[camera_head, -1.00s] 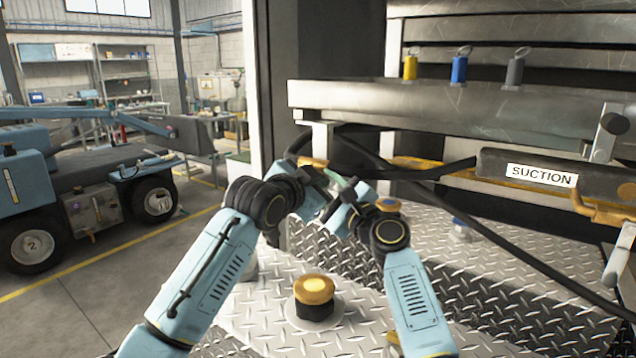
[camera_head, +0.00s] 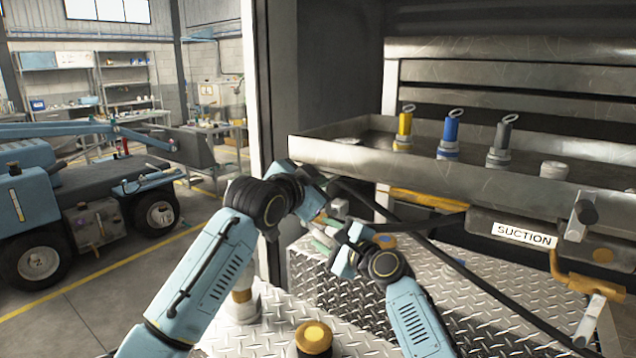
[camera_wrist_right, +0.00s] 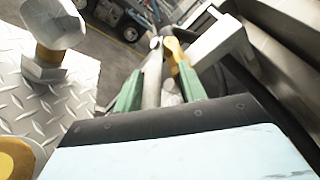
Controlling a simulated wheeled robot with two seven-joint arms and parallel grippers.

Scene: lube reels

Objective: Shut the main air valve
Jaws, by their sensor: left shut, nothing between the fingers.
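A small orange-yellow part (camera_head: 320,216), which looks like the valve's handle, shows between my two grippers in the head view, mostly hidden by them. In the right wrist view a yellow-orange lever-like part (camera_wrist_right: 177,58) lies just beyond the fingers, next to a pale block. My left gripper (camera_head: 316,200) is beside this part and shut; its fingertips are hard to see. My right gripper (camera_head: 326,240) is lower and nearer, pointing left. Its green fingers (camera_wrist_right: 160,78) stand apart in the wrist view, with a grey rod-like shape showing between them. Contact with the handle cannot be told.
A metal tray (camera_head: 330,152) holds yellow (camera_head: 404,130), blue (camera_head: 450,135) and grey (camera_head: 501,140) ringed-top items. A black hose (camera_head: 470,278) crosses the diamond-plate. A "SUCTION" unit (camera_head: 524,235) stands at right. A yellow-topped knob (camera_head: 314,338) is in front. A blue vehicle (camera_head: 90,195) stands left.

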